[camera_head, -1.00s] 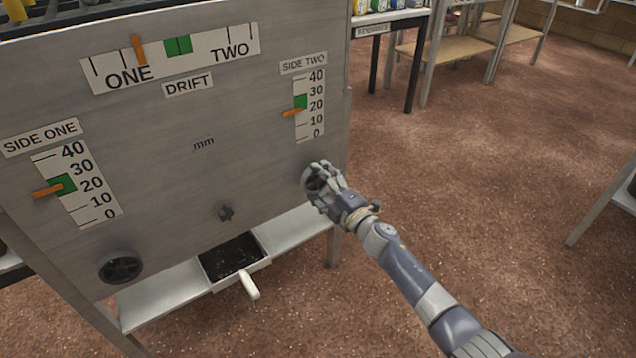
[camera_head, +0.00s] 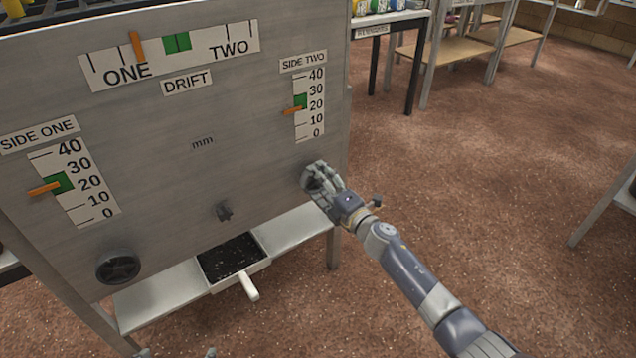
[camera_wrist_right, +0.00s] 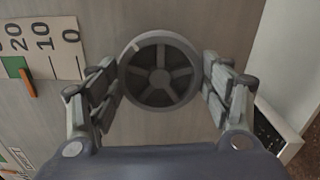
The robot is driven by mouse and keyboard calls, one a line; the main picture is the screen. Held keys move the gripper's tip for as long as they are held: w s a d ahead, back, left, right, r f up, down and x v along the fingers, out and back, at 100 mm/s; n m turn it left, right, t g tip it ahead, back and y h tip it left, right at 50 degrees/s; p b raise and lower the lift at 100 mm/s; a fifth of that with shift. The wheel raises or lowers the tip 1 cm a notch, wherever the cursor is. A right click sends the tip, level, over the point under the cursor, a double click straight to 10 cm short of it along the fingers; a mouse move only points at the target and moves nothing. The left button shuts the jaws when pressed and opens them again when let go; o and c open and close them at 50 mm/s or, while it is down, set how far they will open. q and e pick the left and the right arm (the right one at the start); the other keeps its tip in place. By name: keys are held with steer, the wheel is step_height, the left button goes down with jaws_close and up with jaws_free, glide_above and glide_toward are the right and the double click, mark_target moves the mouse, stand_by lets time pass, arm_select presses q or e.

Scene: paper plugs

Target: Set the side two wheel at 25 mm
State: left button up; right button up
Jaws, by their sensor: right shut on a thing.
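The side two wheel (camera_wrist_right: 159,70) is a dark round handwheel with spokes on the panel's lower right. My right gripper (camera_head: 319,180) is shut on it, with fingers on both sides of its rim in the wrist view; in the head view the hand hides most of it. Above it, the side two scale (camera_head: 316,120) runs from 0 to 40. Its orange pointer (camera_head: 291,111) lies near 20, at the lower edge of the green block (camera_head: 300,102). Slivers that look like my left gripper (camera_head: 177,354) show at the bottom edge of the head view.
The side one wheel (camera_head: 118,267) and side one scale (camera_head: 92,197) are at the panel's left. The drift scale (camera_head: 198,60) is at the top. A black tray with a white handle (camera_head: 249,287) is below.

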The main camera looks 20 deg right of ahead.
arm_select(q)
steer(key=shift+w+d+r+t+h+b, duration=0.2)
steer(key=shift+w+d+r+t, duration=0.15)
steer(key=shift+w+r+t, duration=0.35)
steer(key=shift+w+d+r+t+h+b, duration=0.15)
steer(key=shift+w+d+r+t, duration=0.3)
steer(key=shift+w+r, duration=0.45)
arm_select(e)
steer(key=shift+n, duration=1)
arm_select(q)
steer(key=shift+a+f, duration=0.1)
arm_select(e)
steer(key=o, duration=1)
arm_select(q)
steer(key=shift+a, duration=0.1)
arm_select(e)
steer(key=shift+o, duration=0.2)
steer(key=shift+s, duration=0.1)
arm_select(q)
steer(key=s+a+f+g+y+p, duration=0.1)
steer(key=s+a+f+g, duration=0.1)
steer(key=s+f+g, duration=0.1)
steer(key=shift+s+f, duration=0.6)
steer(key=shift+s, duration=0.55)
arm_select(e)
steer(key=v, duration=0.3)
steer(key=shift+s+d, duration=0.2)
steer(key=shift+s, duration=0.15)
